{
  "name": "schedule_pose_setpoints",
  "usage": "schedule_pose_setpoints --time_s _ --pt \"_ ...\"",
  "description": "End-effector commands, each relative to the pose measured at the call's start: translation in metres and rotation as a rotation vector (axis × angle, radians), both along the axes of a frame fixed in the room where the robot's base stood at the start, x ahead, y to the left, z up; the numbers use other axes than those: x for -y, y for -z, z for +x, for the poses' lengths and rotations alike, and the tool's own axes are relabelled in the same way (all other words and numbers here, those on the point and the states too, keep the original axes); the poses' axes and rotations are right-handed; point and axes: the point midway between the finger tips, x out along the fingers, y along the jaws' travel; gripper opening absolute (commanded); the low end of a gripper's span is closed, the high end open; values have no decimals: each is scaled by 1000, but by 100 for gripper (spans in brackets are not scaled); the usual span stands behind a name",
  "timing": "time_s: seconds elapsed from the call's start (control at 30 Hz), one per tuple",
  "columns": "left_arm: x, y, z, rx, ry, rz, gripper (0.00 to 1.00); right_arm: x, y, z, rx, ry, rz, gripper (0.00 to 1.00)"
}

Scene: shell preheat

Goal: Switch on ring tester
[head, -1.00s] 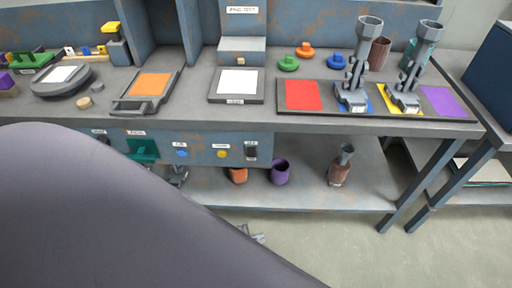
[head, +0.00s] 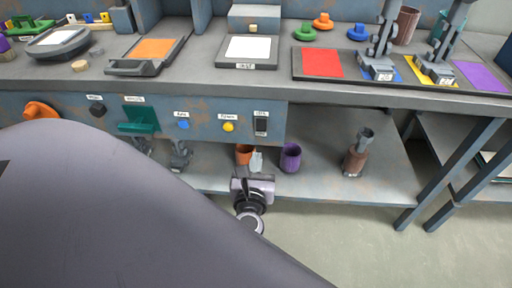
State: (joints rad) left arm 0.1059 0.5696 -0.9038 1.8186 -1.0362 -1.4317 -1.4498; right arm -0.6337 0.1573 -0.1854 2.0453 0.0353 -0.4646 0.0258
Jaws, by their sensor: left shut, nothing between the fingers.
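A grey stepped box (head: 255,18) stands at the back of the bench, with a small tan button (head: 253,28) on its front; it carried a sign reading about "ring test" in the earlier view. A black rocker switch (head: 261,126) with a small label sits at the right end of the bench's front panel; I cannot read its label. My left gripper (head: 257,162) is shut and empty, below the panel and under the rocker switch, in front of the lower shelf. It touches nothing that I can make out. My right gripper is not in view.
The panel (head: 205,108) also holds a yellow button (head: 228,127), a blue button (head: 183,125), a green lever (head: 140,119), a black knob (head: 97,109) and an orange handle (head: 41,111). Purple (head: 290,158) and orange (head: 244,152) cups stand on the shelf (head: 325,184). My arm hides the lower left.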

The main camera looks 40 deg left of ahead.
Motion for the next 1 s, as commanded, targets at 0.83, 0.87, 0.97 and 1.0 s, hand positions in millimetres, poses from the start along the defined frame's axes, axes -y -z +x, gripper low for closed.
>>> schedule_pose_setpoints --time_s 0.83,0.87,0.97,1.0 --pt "-54 13 89 -1 1 -4 0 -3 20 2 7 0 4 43" --pt "-54 13 89 -1 1 -4 0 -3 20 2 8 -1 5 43" --pt "-54 14 89 -1 0 -6 0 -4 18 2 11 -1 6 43" --pt "-54 14 89 0 1 -5 0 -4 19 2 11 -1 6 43"
